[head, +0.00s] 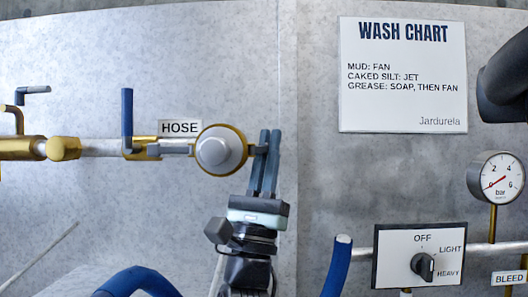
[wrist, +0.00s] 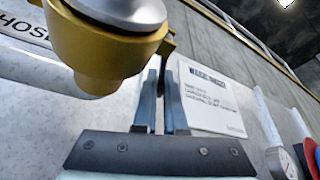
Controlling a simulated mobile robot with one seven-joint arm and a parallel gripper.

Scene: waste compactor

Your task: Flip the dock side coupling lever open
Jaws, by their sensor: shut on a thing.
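A brass coupling (head: 236,131) with a grey round cap (head: 214,151) sits at the end of the pipe beside the HOSE label. It also shows large in the wrist view (wrist: 100,55). A short dark lever (head: 259,150) sticks out of its right side; a grey lever (head: 166,150) sticks out of its left side. My gripper (head: 270,135) is right of the coupling, its fingers pointing up and shut on the right lever. In the wrist view, my fingers (wrist: 162,85) stand around the dark lever's end (wrist: 168,45), which is partly hidden.
A blue valve handle (head: 127,112) stands upright left of the coupling. The HOSE label (head: 180,128) is just above the pipe. A selector panel (head: 390,262), a pressure gauge (head: 497,178) and a blue hose (head: 338,266) are on the right. The wall above my gripper is clear.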

